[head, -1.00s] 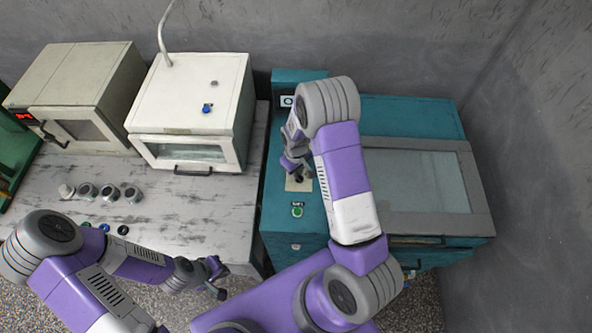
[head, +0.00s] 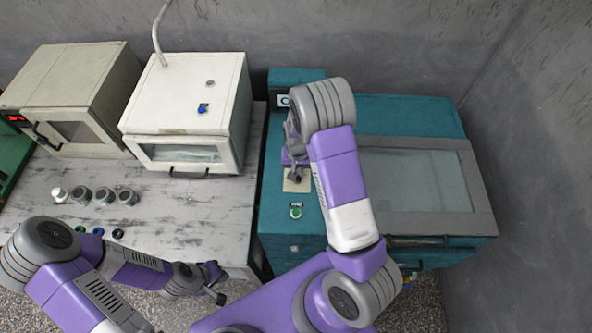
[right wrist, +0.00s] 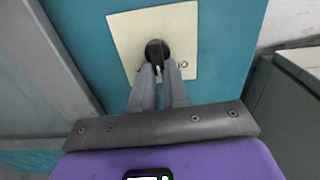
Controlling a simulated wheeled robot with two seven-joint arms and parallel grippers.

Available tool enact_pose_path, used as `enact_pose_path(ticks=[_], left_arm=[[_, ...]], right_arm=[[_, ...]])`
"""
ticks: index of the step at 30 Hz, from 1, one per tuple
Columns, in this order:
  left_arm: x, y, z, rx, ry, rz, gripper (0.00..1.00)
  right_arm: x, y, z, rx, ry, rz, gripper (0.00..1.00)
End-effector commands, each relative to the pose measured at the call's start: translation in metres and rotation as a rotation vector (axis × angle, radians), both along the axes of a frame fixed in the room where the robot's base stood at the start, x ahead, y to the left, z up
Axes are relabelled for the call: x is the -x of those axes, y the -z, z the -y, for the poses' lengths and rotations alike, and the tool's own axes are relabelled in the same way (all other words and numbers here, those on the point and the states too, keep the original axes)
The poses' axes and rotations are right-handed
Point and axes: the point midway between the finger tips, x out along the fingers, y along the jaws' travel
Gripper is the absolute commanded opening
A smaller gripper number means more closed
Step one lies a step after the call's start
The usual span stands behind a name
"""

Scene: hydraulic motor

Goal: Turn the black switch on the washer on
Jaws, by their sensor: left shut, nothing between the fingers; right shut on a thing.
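The washer (head: 283,222) is the teal machine at the right with a large grey-framed window. Its black switch (right wrist: 156,49) sits on a cream plate (right wrist: 120,35), which also shows in the head view (head: 296,186). My right gripper (right wrist: 160,68) is shut on the black switch, with its fingertips at the knob's lower part. In the head view my right gripper (head: 295,170) is over the plate and partly hides the switch. Part of the plate's marking is hidden by the fingers. My left gripper (head: 219,283) is shut and empty near the front edge of the marbled table, away from the washer.
A green button (head: 296,212) is on the washer's panel, in front of the plate. A white box machine (head: 185,100) and a beige oven (head: 70,95) stand on the marbled table (head: 180,215). Several small knob-like parts (head: 103,196) lie at its left. A grey wall is behind.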

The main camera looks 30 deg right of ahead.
Motion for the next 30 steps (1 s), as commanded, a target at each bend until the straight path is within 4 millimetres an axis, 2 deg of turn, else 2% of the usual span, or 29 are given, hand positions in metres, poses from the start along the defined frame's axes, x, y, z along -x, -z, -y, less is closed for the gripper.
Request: enact_pose_path(ticks=[18, 30], left_arm=[[0.000, -0.006, 0.000, 0.000, 0.000, 0.000, 0.00], [0.000, -0.012, 0.000, 0.000, 0.000, 0.000, 0.00]], right_arm=[[0.006, -0.002, 0.006, 0.001, 0.567, -0.001, 0.00], [0.009, -0.001, 0.007, -0.001, 0.788, 0.001, 0.00]])
